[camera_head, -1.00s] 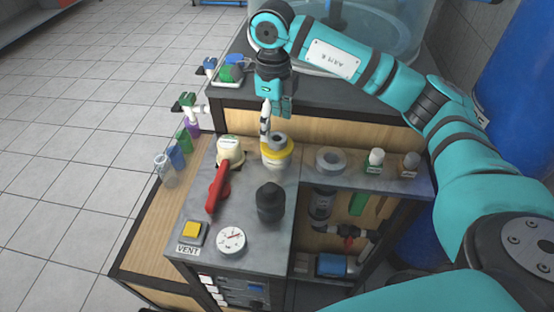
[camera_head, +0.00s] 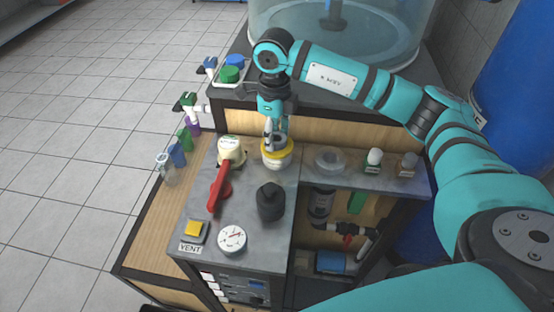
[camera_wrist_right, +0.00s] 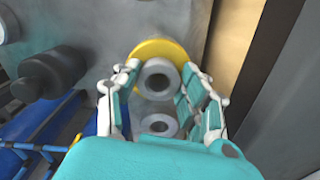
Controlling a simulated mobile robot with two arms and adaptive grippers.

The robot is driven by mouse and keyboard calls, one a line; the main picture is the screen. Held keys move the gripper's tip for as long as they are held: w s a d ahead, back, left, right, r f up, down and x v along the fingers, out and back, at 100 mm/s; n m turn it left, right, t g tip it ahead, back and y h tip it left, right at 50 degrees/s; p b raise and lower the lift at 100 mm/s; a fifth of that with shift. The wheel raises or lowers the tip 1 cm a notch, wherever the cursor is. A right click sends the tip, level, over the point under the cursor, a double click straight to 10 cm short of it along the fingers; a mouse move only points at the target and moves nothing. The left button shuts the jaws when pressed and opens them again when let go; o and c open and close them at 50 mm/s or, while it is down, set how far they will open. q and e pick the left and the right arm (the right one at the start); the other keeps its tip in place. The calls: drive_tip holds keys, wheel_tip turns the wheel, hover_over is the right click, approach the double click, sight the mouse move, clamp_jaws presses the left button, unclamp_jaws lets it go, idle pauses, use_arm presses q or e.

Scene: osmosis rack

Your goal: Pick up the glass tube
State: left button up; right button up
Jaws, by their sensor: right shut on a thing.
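My right gripper (camera_head: 276,136) points down over the yellow-ringed white holder (camera_head: 277,161) on the grey worktop. In the wrist view its fingers (camera_wrist_right: 160,82) stand on both sides of a pale, partly see-through piece with grey ring ends, which I take to be the glass tube (camera_wrist_right: 158,104). The yellow ring (camera_wrist_right: 160,48) shows just beyond it. The gripper is shut on this piece, which still stands upright at the holder. In the head view the fingers hide most of the tube. My left gripper is not in view.
A red-handled valve (camera_head: 221,188), a black knob (camera_head: 270,201), a gauge (camera_head: 232,239) and a yellow button (camera_head: 194,231) share the worktop. A clear ring (camera_head: 329,160) and two small bottles stand right. A large clear tank (camera_head: 340,35) rises behind. Open floor lies left.

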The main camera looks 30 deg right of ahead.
drive_tip(key=shift+r, duration=0.15)
wheel_tip(320, 180, up, 28)
drive_tip(key=shift+p, duration=0.3)
idle(0.5)
